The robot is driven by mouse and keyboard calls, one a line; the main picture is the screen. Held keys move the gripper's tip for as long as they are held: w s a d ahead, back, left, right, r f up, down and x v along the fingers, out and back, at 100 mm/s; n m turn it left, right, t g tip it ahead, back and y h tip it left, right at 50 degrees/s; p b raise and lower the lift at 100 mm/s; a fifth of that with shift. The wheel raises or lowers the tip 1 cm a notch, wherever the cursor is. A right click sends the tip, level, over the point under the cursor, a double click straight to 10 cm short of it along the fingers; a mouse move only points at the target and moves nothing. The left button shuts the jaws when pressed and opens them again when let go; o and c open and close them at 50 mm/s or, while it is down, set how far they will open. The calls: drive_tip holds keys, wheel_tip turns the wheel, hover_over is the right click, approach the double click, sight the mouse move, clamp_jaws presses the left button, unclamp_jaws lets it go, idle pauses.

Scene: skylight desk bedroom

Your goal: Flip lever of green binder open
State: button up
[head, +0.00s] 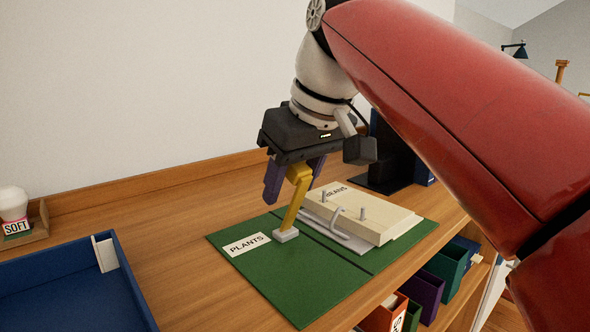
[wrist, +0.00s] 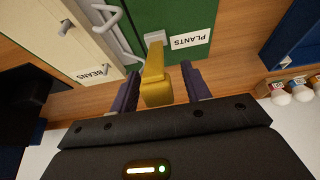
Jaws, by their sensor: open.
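The green binder (head: 293,288) lies spread open on the desk, with a white PLANTS label (head: 246,244); its green cover also shows in the wrist view (wrist: 187,18). A yellow lever (head: 292,207) stands up, tilted, from a small grey foot (head: 286,236) on the binder. My gripper (head: 291,190) is above the binder, pointing down, its two dark purple fingers apart. In the wrist view the yellow lever (wrist: 156,75) is between the open fingers (wrist: 160,72), closer to the left one; contact cannot be told. A grey metal mechanism (head: 338,229) lies beside the lever.
A cream paper stack (head: 375,222) with a BEANS label and upright pins lies on the binder's right part. Coloured boxes (head: 445,268) are below the desk's right edge.

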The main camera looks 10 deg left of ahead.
drive_tip(key=v, duration=0.7)
drive_tip(key=shift+r, duration=0.2)
